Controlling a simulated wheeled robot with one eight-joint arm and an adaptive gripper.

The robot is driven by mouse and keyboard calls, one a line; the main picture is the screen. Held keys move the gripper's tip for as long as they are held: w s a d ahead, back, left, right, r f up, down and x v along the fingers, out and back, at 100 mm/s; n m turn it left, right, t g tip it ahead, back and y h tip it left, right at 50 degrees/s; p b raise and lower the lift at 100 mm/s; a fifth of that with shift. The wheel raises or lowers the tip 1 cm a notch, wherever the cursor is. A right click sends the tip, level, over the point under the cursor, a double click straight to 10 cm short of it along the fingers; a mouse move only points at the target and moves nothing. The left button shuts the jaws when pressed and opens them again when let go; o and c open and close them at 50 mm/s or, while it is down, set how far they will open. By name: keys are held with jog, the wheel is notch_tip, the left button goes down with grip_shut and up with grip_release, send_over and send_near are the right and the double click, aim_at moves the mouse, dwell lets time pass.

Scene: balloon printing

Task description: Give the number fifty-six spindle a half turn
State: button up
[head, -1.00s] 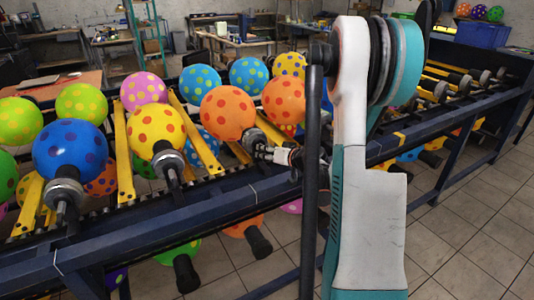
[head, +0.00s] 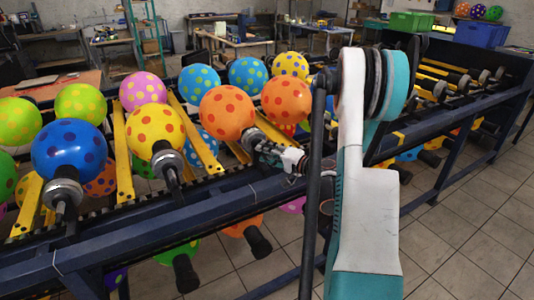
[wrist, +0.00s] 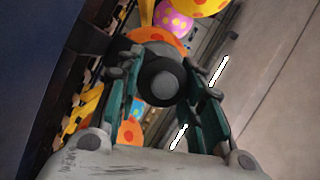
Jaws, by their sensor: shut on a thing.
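My gripper (head: 272,153) is at the lower end of the spindle (head: 251,137) that bears an orange balloon with dark orange dots (head: 228,113). In the wrist view my gripper (wrist: 165,78) has its two teal-sided fingers on either side of the spindle's round dark end (wrist: 160,84), shut on it. The orange balloon (wrist: 157,37) shows just behind that end. No number can be read on the spindle, so I cannot confirm which one it is.
A yellow balloon (head: 154,125) and a blue one (head: 69,151) sit on neighbouring spindles to the left. Another orange balloon (head: 284,100) is close on the right. The dark blue rail (head: 190,217) runs along the rack's front. Tiled floor (head: 470,225) lies open at right.

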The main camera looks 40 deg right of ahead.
jog(key=shift+m, duration=0.5)
jog(key=o, duration=1.1)
jog(key=shift+s, duration=0.1)
jog(key=s, duration=0.4)
jog(key=s+d, duration=0.1)
jog(key=s, duration=0.6)
jog(key=shift+s+d+r, duration=0.3)
jog(key=shift+d+r, duration=0.1)
